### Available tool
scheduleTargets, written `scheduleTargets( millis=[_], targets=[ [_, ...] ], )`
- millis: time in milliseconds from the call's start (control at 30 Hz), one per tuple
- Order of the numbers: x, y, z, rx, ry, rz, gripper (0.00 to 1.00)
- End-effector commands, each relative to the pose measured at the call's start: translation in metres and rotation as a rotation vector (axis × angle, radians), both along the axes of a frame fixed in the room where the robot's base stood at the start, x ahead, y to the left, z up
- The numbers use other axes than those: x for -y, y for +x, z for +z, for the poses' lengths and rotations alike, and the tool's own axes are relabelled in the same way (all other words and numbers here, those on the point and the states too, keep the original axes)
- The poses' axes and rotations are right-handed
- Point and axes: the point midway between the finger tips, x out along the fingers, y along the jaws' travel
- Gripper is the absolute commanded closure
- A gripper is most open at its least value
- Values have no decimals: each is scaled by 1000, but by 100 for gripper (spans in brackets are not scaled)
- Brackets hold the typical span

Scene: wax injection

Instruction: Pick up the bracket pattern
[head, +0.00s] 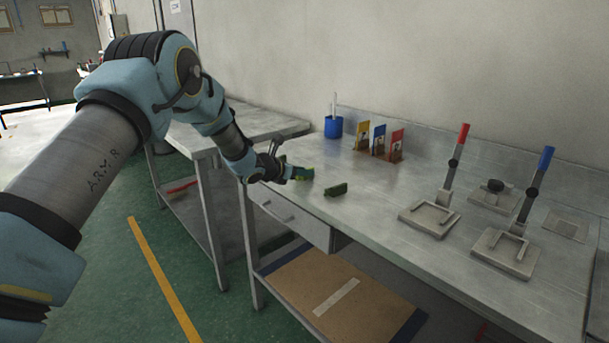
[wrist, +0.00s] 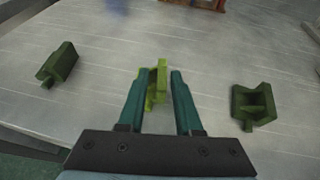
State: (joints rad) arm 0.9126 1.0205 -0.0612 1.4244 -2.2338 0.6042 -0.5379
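Three green patterns lie on the metal table in the wrist view. A bright yellow-green one (wrist: 158,80) is between my gripper's teal fingers, with a gap to the right finger. A darker green block (wrist: 58,63) lies to the left, and another dark green piece (wrist: 253,104) with a notched shape lies to the right. I cannot tell for sure which is the bracket pattern. My gripper (wrist: 158,75) is open around the bright piece. In the head view my gripper (head: 290,172) is low over the table's left end, with a dark green piece (head: 336,190) to its right.
A blue cup (head: 333,127) and a rack of coloured cards (head: 378,142) stand at the back of the table (head: 375,205). Two lever fixtures, one red-handled (head: 463,135) and one blue-handled (head: 545,160), stand at the right. The table between them and the patterns is clear.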

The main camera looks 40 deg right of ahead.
Motion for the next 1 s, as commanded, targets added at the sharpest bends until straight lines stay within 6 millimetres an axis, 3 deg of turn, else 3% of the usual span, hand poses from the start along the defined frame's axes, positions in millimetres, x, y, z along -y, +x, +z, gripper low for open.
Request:
scheduleTargets(
  millis=[33, 267, 1000],
  targets=[
    [0, 0, 0, 0, 0, 0, 74],
    [0, 0, 0, 0, 1, 0, 100],
    [-1, 0, -3, -2, 6, 2, 100]
  ],
)
